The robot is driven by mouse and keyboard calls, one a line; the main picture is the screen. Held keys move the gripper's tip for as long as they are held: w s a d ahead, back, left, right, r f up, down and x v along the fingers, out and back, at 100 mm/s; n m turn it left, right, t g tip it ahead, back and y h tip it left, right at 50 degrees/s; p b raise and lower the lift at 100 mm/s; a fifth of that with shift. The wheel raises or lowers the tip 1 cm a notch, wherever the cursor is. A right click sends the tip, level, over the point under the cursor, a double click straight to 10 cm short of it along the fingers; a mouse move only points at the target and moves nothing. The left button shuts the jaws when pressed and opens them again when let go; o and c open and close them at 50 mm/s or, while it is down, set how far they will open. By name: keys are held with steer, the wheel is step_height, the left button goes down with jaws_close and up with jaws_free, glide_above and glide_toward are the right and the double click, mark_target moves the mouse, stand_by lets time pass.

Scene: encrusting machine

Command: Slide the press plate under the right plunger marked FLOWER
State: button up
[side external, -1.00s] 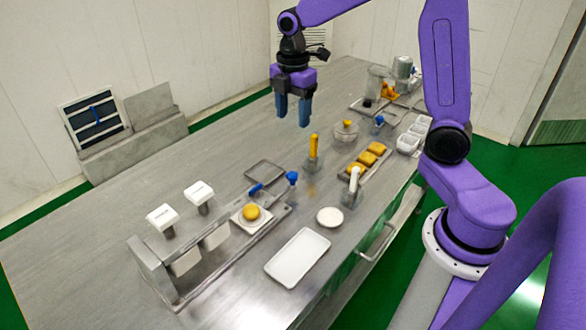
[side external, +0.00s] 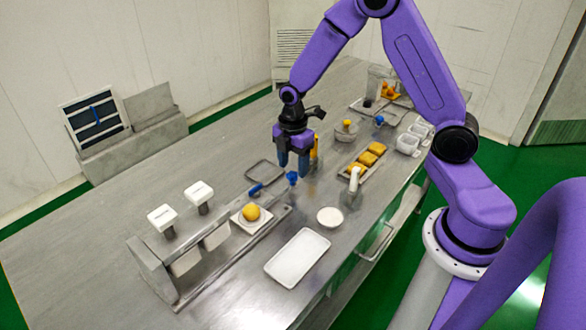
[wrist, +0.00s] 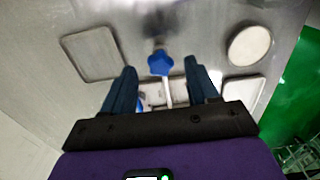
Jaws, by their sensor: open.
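The white press plate (side external: 238,226) bears a round yellow piece (side external: 251,213) and sits on the metal rail of the machine, right of the plungers. A blue star-shaped knob (side external: 292,178) stands at the rail's right end; in the wrist view, a pale rod runs from this knob (wrist: 161,63) toward the plate. The right plunger (side external: 199,193) and left plunger (side external: 162,218) have white caps; their lettering is too small to read. My gripper (side external: 294,168) is open and points down, close above the knob. In the wrist view, the knob shows between the fingers, without visible contact.
A white tray (side external: 297,258) and round white dish (side external: 330,217) lie in front of the rail. An empty rectangular tray (side external: 265,171) lies behind it. A yellow-handled tool (side external: 316,146) stands close behind my gripper.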

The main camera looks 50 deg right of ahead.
steer(key=shift+f, duration=1.05)
jaws_close()
glide_above(263, 208)
steer(key=shift+w, duration=0.1)
jaws_free()
step_height(263, 208, up, 18)
steer(key=shift+f, duration=0.25)
